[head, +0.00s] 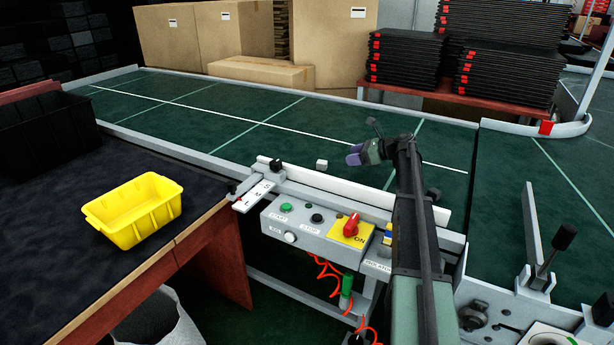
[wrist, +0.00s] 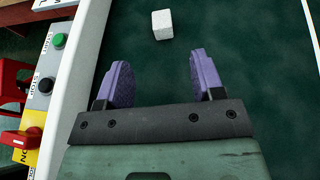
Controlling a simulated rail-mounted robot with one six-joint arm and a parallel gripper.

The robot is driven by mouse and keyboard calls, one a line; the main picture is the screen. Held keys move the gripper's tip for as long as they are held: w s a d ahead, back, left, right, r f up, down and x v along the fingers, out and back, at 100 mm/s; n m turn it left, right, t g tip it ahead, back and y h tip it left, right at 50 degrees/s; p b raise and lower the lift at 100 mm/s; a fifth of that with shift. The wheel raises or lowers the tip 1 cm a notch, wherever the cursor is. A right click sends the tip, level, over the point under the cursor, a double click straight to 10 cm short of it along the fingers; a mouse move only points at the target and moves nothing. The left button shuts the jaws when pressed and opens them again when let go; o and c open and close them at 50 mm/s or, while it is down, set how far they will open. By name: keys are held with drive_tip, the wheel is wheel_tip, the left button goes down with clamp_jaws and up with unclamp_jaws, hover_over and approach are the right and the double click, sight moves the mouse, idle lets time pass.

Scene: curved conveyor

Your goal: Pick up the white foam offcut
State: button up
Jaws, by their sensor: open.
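The white foam offcut (head: 321,164) is a small pale block lying on the green conveyor belt, just behind the white side rail. In the wrist view the offcut (wrist: 162,24) lies at the top, ahead of and between the fingertips, with bare belt between. My gripper (head: 354,155) is to the right of the offcut in the head view, pointing towards it. In the wrist view my gripper (wrist: 158,72) has its two purple fingers spread wide with nothing between them.
A white rail (head: 355,194) edges the belt beside my gripper. A control box (head: 318,226) with buttons and a red switch sits outside it. A yellow bin (head: 133,211) stands on the dark table at left. Cardboard boxes (head: 260,72) stand behind the belt. The belt (head: 205,115) is mostly clear.

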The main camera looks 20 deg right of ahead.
sight(324, 162)
drive_tip(key=shift+a+f, duration=0.1)
drive_tip(key=shift+f, duration=0.1)
drive_tip(key=b+x, duration=0.1)
drive_tip(key=x, duration=0.4)
drive_tip(key=shift+w+a+f+b, duration=0.1)
drive_tip(key=shift+w+b, duration=0.05)
drive_tip(key=shift+b, duration=0.25)
drive_tip(key=b+x, duration=0.2)
drive_tip(key=x, duration=0.2)
drive_tip(key=shift+w+a+f, duration=0.15)
drive_tip(key=shift+w+f, duration=0.15)
drive_tip(key=shift+w+a, duration=0.15)
drive_tip(key=shift+r, duration=0.1)
drive_tip(key=shift+c, duration=0.2)
drive_tip(key=c, duration=1)
